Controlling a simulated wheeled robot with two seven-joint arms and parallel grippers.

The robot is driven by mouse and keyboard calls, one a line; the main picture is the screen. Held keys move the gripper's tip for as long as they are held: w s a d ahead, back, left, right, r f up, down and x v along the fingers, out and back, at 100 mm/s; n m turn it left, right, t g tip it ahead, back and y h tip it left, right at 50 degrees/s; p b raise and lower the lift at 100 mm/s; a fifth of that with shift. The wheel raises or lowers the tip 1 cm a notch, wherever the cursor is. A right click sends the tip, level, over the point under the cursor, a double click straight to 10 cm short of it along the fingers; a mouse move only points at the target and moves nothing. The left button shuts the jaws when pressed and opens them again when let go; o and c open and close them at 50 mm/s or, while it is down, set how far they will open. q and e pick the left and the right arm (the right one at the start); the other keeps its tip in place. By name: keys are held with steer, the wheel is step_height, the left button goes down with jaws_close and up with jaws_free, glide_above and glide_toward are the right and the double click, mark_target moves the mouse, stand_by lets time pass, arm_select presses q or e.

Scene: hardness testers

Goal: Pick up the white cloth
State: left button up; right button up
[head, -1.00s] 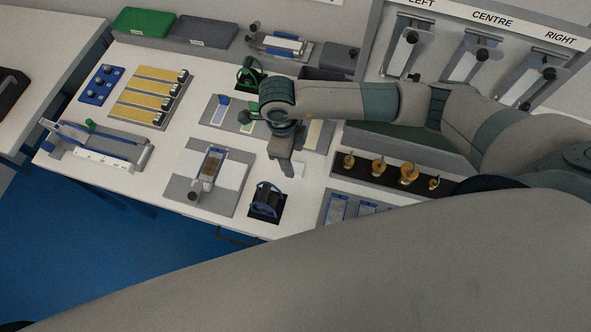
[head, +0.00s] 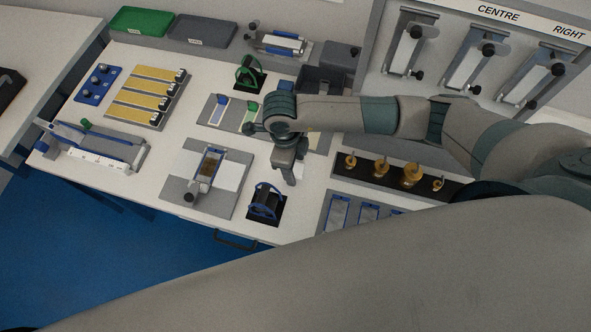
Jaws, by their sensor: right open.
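My right gripper (head: 288,176) points down over the white table (head: 262,150), between the grey plate with a small fixture and the row of brass weights. It is open. A small white patch beside its fingers (head: 299,171) looks like the white cloth; the gripper covers most of it, and its edges blend with the table top. I cannot tell whether the fingers touch the cloth. My left gripper is not in view.
A black stand with a blue frame (head: 266,202) is close in front of the gripper. The fixture plate (head: 187,187) lies to the left, the brass weights (head: 411,175) to the right.

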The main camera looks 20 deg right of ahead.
mark_target(298, 171)
stand_by(0.4)
steer(key=c, duration=1.1)
steer(key=shift+r, duration=0.1)
steer(key=shift+r+b, duration=0.35)
steer(key=shift+r, duration=0.1)
steer(key=r+b, duration=0.1)
steer(key=r, duration=0.2)
steer(key=shift+s+b, duration=0.3)
steer(key=shift+b, duration=0.1)
steer(key=s+r+b, duration=0.1)
steer(key=s+r, duration=0.1)
steer(key=s, duration=0.1)
steer(key=s+r, duration=0.2)
steer(key=s, duration=0.2)
steer(key=s+d+r+b, duration=0.1)
steer(key=s+r, duration=0.2)
steer(key=s, duration=0.1)
steer(key=shift+b, duration=0.3)
